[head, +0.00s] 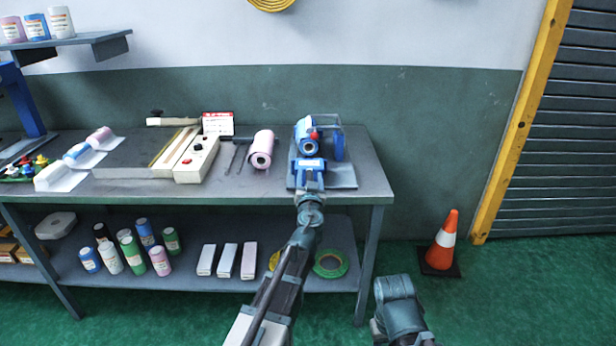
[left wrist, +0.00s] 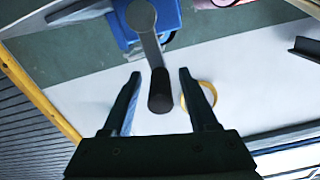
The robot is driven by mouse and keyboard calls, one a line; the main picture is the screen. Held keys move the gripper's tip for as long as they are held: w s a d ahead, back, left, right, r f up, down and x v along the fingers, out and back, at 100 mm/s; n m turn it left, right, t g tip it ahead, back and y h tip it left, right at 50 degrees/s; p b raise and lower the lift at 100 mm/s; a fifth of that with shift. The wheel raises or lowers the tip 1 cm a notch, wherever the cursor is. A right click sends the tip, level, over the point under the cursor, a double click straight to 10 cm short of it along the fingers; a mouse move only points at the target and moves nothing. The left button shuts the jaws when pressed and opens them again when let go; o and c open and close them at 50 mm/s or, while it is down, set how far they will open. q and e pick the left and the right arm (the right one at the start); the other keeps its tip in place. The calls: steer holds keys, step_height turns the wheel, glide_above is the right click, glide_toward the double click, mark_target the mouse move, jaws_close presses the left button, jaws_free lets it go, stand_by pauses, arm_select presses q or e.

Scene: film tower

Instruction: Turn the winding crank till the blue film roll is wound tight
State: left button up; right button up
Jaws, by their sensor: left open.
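The winder (head: 338,148) stands at the right end of the workbench, with the blue film roll (head: 303,128) on it, its grey core end facing me. A red part shows beside the roll. In the left wrist view, the winding crank (left wrist: 146,30) is a grey arm ending in a dark grip (left wrist: 161,92) that points towards me. My left gripper (head: 311,176) is at the front of the winder. In the left wrist view its two fingers (left wrist: 160,78) are open, one on each side of the crank grip, with gaps visible on both sides. My right gripper is out of view.
A pink roll (head: 262,150), dark tools and a cream box (head: 197,158) lie left of the winder on the workbench (head: 240,186). Rolls and boxes fill the lower shelf. An orange cone (head: 443,240) stands on the floor at right.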

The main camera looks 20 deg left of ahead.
arm_select(q)
steer(key=shift+w, duration=0.1)
jaws_close()
stand_by(1.4)
